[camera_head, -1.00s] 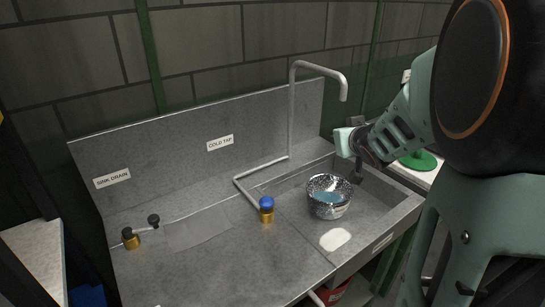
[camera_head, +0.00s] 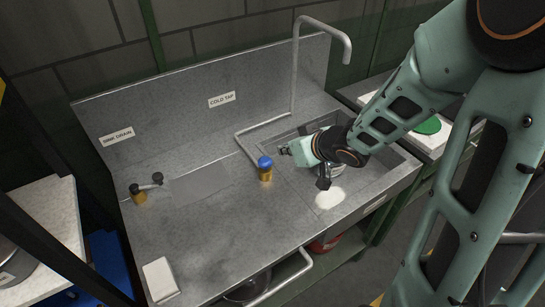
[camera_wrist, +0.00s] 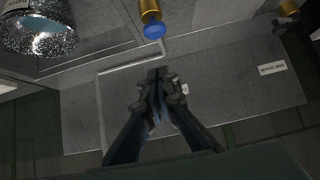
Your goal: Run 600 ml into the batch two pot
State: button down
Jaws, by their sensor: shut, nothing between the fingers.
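The shiny metal pot (camera_wrist: 40,38) is at the upper left of the wrist view, with a pale blue patch that carries unreadable marks. In the head view my wrist hides most of it in the sink basin. The cold tap has a brass valve with a blue knob (camera_head: 265,162), which also shows in the wrist view (camera_wrist: 153,30). The grey spout (camera_head: 346,50) arches above the basin; no stream shows. My gripper (camera_head: 284,150) is shut and empty, just right of the blue knob and apart from it in the picture. It also shows in the wrist view (camera_wrist: 157,74).
The COLD TAP label (camera_head: 222,99) and SINK DRAIN label (camera_head: 117,137) are on the backsplash. A brass drain valve with a dark-ended lever (camera_head: 140,194) stands at left. A pale patch (camera_head: 329,197) lies before the basin. A white block (camera_head: 160,279) is at front left.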

jog(key=b, duration=0.3)
send_near(265, 159)
jog(key=w+a, duration=0.2)
jog(key=w, duration=0.1)
jog(key=shift+w+a+f+b, duration=0.15)
jog(key=shift+f+b, duration=0.1)
jog(key=shift+f, duration=0.7)
jog(key=shift+w+a+f+b, duration=0.1)
jog(key=shift+f+b, duration=0.1)
jog(key=shift+f, duration=0.8)
